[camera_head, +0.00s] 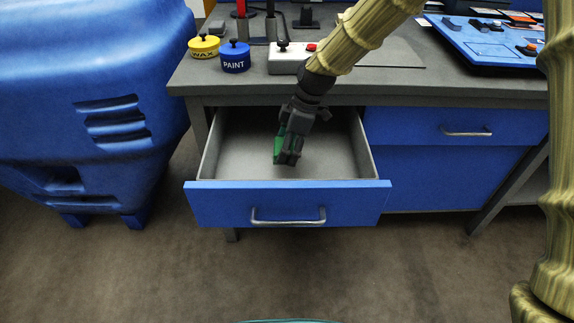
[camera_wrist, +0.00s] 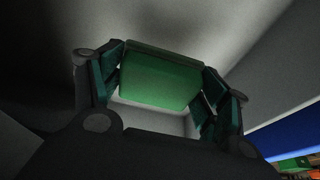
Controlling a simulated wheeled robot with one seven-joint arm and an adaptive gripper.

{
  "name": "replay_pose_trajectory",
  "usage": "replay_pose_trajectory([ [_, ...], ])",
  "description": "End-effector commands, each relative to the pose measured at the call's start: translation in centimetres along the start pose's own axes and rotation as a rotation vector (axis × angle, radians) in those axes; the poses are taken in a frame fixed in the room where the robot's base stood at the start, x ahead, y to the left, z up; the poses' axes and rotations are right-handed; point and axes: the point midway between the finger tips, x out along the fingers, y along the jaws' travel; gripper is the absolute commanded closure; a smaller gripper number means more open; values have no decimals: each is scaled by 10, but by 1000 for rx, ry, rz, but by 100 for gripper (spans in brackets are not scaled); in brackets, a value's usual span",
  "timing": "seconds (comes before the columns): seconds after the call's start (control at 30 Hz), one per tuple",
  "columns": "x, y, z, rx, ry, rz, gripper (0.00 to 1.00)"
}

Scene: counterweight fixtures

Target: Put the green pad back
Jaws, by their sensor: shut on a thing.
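The green pad (camera_wrist: 160,80) is a flat green block between the two fingers of my gripper (camera_wrist: 162,88) in the wrist view. In the head view my gripper (camera_head: 290,150) points down inside the open blue drawer (camera_head: 287,205), and a green edge of the pad (camera_head: 278,149) shows at its left side. My gripper is shut on the pad. The drawer's grey interior around it looks empty. I cannot tell whether the pad touches the drawer floor.
The grey workbench top (camera_head: 390,88) lies above the drawer. On it stand a yellow WAX tin (camera_head: 204,47), a blue PAINT tin (camera_head: 235,58), a white control box (camera_head: 285,62) and a blue tray (camera_head: 490,45). A closed drawer (camera_head: 430,125) is at right. A large blue machine (camera_head: 90,90) stands left.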

Motion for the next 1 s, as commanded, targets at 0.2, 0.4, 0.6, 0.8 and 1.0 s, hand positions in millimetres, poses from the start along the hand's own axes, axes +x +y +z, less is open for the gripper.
replay_pose_trajectory([
  [0.2,26,0,7,-2,-1,-1,55],
  [0.4,44,-1,12,-2,0,-2,55],
  [0.6,61,0,18,-2,0,0,55],
  [0.8,61,0,18,-3,0,1,55],
  [1.0,63,0,18,-2,0,0,14],
])
